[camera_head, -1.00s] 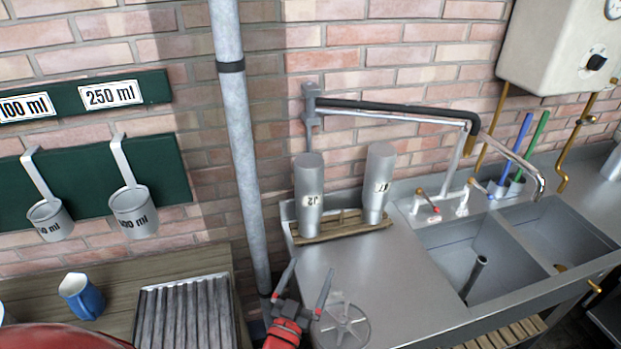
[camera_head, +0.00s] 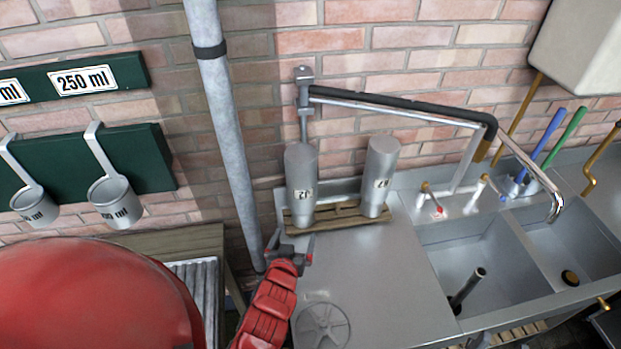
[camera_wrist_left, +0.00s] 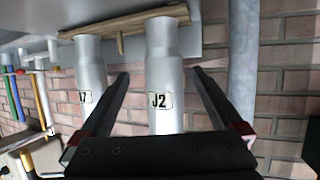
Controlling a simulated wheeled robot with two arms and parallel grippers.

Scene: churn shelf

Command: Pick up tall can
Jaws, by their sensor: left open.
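Two tall grey metal cans stand upright on a small wooden rack (camera_head: 340,219) at the back left of the steel counter. The left can (camera_head: 301,183) carries the label J2, readable in the left wrist view (camera_wrist_left: 160,100). The right can (camera_head: 380,177) has a similar label and also shows in the left wrist view (camera_wrist_left: 90,75). My left gripper (camera_head: 289,240) is open and empty, in front of and slightly below the left can. In the upside-down left wrist view, the J2 can appears between the spread fingers (camera_wrist_left: 161,73). My right gripper is out of view.
A grey vertical pipe (camera_head: 228,140) runs just left of the cans. A jointed tap arm (camera_head: 400,106) extends above and behind them. A double sink (camera_head: 470,265) lies to the right. The counter (camera_head: 365,275) in front is mostly clear, apart from a round spoked fitting (camera_head: 322,326).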

